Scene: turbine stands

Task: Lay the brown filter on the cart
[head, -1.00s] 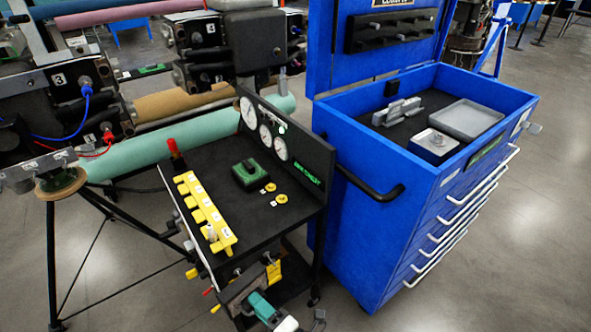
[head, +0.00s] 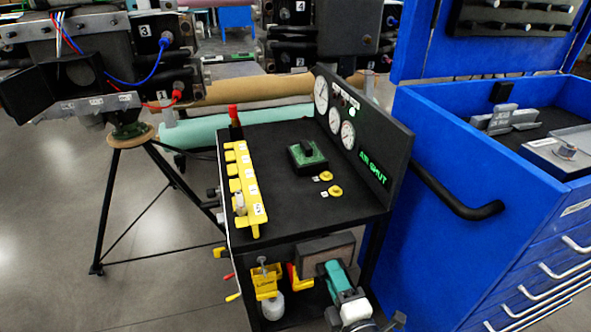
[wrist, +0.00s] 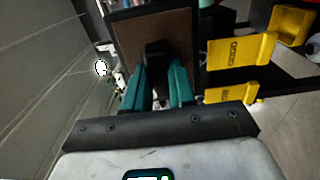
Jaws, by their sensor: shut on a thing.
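The brown filter (wrist: 128,42) is a flat brown panel in a dark frame with a black grip, in the wrist view. My gripper (wrist: 160,75) has its teal fingers shut on that grip. In the head view the filter (head: 326,248) shows as a dark-edged box at my gripper (head: 331,266), in front of the cart and just below its top edge in the picture. The cart (head: 275,190) has a black top with a gauge panel at its back right. Whether the filter touches the cart, I cannot tell.
On the cart top are a yellow manifold (head: 243,190), a green-topped black box (head: 307,155) and small yellow tags (head: 334,191). Bare top lies between manifold and tags. A blue tool chest (head: 440,160) stands close at right. Yellow lockout items (head: 266,281) hang at the cart's front.

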